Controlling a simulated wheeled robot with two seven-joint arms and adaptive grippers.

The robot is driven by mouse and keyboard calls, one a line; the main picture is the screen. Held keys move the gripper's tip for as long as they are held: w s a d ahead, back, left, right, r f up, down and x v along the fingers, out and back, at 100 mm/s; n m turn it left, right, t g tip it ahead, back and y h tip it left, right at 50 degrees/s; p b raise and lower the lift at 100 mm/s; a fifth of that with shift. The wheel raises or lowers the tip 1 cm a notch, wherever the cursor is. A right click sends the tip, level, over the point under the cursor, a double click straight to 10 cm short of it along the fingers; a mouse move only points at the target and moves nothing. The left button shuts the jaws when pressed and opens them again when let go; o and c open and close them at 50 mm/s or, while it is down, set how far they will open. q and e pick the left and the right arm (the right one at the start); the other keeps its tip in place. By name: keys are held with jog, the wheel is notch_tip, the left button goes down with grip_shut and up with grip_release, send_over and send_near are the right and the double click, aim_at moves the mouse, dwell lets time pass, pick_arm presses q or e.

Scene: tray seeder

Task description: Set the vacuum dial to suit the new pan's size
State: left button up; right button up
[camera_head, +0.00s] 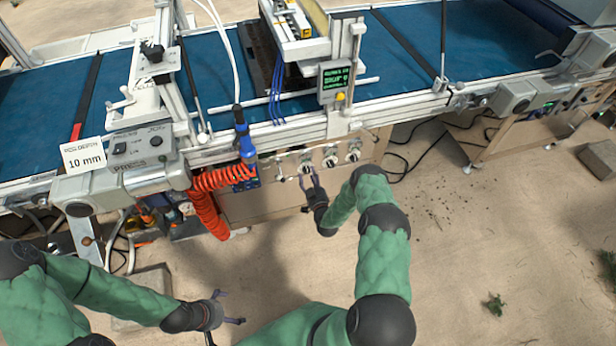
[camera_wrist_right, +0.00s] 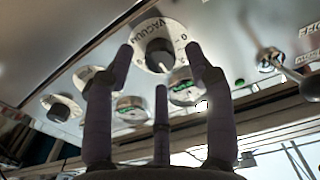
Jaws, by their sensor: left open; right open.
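In the right wrist view the vacuum dial (camera_wrist_right: 160,52) is a black knob on a white disc lettered VACUUM, with a 0 on its right side. My right gripper (camera_wrist_right: 160,62) is open, its outer fingers on either side of the knob in the picture and a third finger below. I see no clear contact. In the head view my right gripper (camera_head: 311,180) is just in front of a dial (camera_head: 306,167) on the machine's lower panel. My left gripper (camera_head: 229,306) is open and empty, low over the floor. I cannot pick out the new pan.
More dials (camera_head: 330,161) sit beside this one on the panel. A red coiled hose (camera_head: 208,195) hangs to the left. A small green-lit display (camera_head: 336,82) stands above, its text unreadable. A card (camera_head: 84,157) reads 10 mm. The floor (camera_head: 455,250) at right is mostly clear.

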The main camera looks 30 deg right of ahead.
jog(key=shift+x, duration=0.85)
grip_shut()
jog(key=shift+w+r+m, duration=0.1)
jog(key=shift+m, duration=2.7)
